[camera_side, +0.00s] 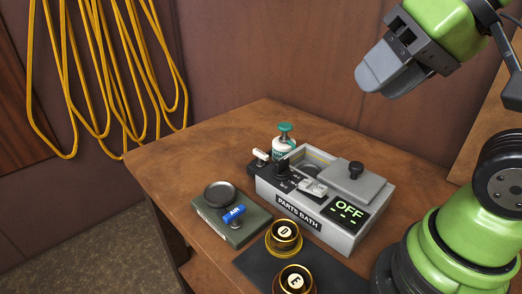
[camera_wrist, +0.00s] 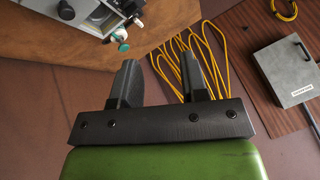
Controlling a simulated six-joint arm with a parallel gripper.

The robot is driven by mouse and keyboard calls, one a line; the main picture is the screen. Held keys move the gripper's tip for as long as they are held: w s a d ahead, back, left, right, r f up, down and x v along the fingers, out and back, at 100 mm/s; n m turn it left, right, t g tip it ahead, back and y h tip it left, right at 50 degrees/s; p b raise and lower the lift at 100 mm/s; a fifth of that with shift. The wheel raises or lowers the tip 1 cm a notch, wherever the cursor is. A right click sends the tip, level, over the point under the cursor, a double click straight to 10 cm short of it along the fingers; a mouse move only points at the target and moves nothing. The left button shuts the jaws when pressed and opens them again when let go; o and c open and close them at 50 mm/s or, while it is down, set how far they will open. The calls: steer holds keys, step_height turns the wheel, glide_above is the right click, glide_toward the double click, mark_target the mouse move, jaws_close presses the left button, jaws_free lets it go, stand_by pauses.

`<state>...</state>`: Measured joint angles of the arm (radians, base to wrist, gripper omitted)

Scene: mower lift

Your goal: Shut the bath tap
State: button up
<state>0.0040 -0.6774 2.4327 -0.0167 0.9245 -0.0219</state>
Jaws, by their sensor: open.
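The grey parts bath (camera_side: 288,205) stands on the wooden bench, its panel reading OFF. At its left end is a black fitting with a small white handle (camera_side: 261,154), which looks like the bath tap. Whether it is open or shut I cannot tell. In the wrist view the bath (camera_wrist: 62,9) shows only in part at the top left. My gripper (camera_side: 375,72) is high above and to the right of the bath, well apart from the tap. In the wrist view its two fingers (camera_wrist: 158,62) are apart with nothing between them.
A green box (camera_side: 218,225) with a blue AIR handle (camera_side: 233,213) sits left of the bath. Yellow hoses (camera_side: 110,80) hang on the wall.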

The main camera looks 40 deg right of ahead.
steer(key=w+d+r+n+g, duration=0.1)
steer(key=w+r+g, duration=0.1)
steer(key=w, duration=0.6)
steer(key=n+g+h, duration=0.2)
steer(key=n+g, duration=0.1)
steer(key=g, duration=0.2)
glide_above(261, 152)
step_height(261, 152, down, 18)
step_height(261, 152, down, 10)
steer(key=shift+f, duration=0.1)
steer(key=shift+c, duration=0.2)
jaws_close()
